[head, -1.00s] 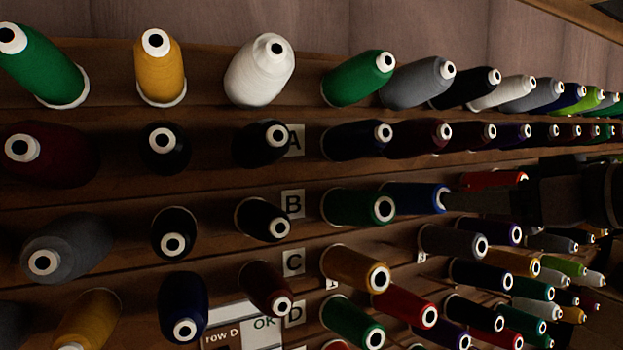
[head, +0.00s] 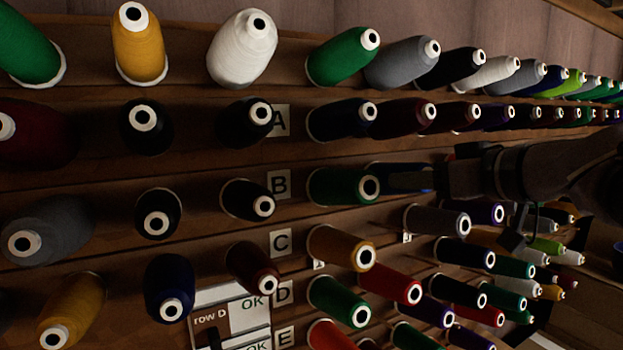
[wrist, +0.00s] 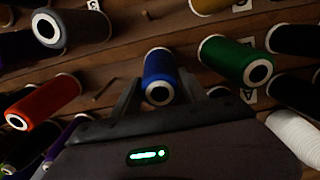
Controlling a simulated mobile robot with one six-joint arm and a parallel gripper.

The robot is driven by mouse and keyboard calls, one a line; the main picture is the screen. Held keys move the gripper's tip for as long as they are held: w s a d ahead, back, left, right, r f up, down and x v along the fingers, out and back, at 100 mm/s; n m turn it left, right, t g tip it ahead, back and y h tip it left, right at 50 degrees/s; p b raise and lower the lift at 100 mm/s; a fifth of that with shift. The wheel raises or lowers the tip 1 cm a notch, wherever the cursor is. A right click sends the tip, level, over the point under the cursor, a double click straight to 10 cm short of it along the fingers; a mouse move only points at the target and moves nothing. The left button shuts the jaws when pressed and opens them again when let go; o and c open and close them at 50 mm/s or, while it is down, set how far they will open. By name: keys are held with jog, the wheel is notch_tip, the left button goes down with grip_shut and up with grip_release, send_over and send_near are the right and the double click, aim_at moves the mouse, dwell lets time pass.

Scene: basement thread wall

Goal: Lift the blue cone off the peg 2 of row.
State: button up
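The blue cone (wrist: 159,72) sits on the thread wall beside the green cone of row B, its white-rimmed end facing me in the wrist view. In the head view only a little blue (head: 427,190) shows behind my gripper (head: 408,179). In the wrist view my gripper (wrist: 160,82) has one finger on each side of the blue cone. The fingers look apart, with narrow gaps beside the cone; any contact is hard to make out. The cone's far end is on the wall side.
The green cone (head: 340,187) stands close beside the blue one; it also shows in the wrist view (wrist: 236,62). A grey cone (head: 437,220) is just below my gripper and dark maroon cones (head: 408,117) are above. A bare peg (wrist: 104,88) shows left of the blue cone.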

jog(key=c, duration=0.6)
jog(key=b+v, duration=0.1)
jog(key=v, duration=0.2)
jog(key=b+v, duration=0.1)
jog(key=v, duration=0.3)
jog(key=b+v, duration=0.1)
jog(key=v, duration=0.3)
jog(key=shift+s+f, duration=0.1)
jog(key=shift+f, duration=0.2)
jog(key=shift+s, duration=0.1)
jog(key=shift+d+r, duration=0.1)
jog(key=shift+r, duration=0.05)
jog(key=s+r, duration=0.1)
jog(key=s+d+r, duration=0.1)
jog(key=s, duration=0.1)
jog(key=shift+s+d+r, duration=0.2)
jog(key=shift+s+r, duration=0.05)
jog(key=shift+r, duration=0.1)
